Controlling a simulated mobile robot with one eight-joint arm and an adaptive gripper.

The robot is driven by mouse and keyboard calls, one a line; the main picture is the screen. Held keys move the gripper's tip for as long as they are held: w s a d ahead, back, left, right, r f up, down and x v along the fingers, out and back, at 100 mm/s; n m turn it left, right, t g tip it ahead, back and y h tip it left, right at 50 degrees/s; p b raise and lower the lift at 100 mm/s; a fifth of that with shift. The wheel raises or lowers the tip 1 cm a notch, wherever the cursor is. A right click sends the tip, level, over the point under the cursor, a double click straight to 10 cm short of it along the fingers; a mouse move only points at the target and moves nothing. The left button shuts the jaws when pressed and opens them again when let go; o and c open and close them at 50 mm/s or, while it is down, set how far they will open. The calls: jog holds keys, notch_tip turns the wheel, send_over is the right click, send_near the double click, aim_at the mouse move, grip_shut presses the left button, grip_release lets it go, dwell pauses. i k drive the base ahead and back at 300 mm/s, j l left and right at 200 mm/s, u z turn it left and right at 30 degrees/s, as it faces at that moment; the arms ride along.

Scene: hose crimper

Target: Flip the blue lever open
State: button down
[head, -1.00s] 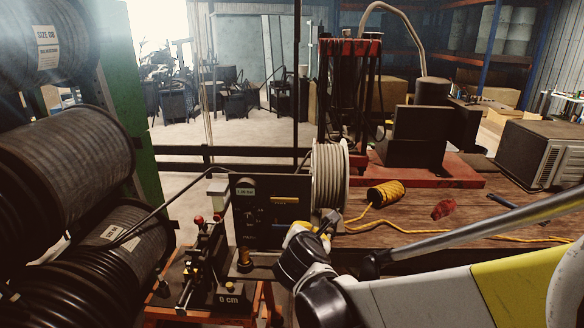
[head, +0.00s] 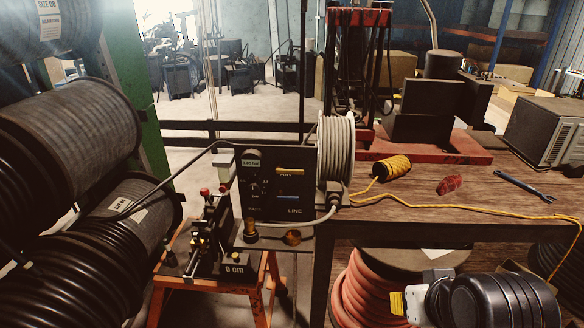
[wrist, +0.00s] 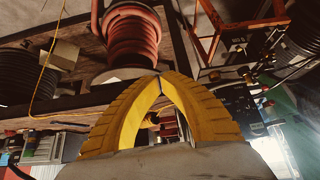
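The blue lever (head: 289,197) is a small blue bar on the front of a dark control panel (head: 262,216), below a yellow bar (head: 290,172) and above the word LINE. It looks roughly level. My gripper (head: 397,303) is low at the right in the head view, well away from the panel and below the bench top. In the wrist view its two yellow fingers (wrist: 158,77) meet at the tips with nothing seen between them. The dark panel shows at the right of the wrist view (wrist: 238,103), tilted; I cannot make out the blue lever there.
A pale hose reel (head: 336,150) stands right of the panel, with a grey hose curving across the panel's lower front. The crimper (head: 208,240) on an orange stand is left of it. A red hose coil (head: 362,292) sits below.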

aim_at(279, 196)
jog(key=i+j, duration=0.1)
jog(key=j, duration=0.3)
jog(key=i+j, duration=0.1)
jog(key=j, duration=0.3)
jog(key=i+j, duration=0.1)
jog(key=j, duration=0.3)
jog(key=l+z, duration=0.05)
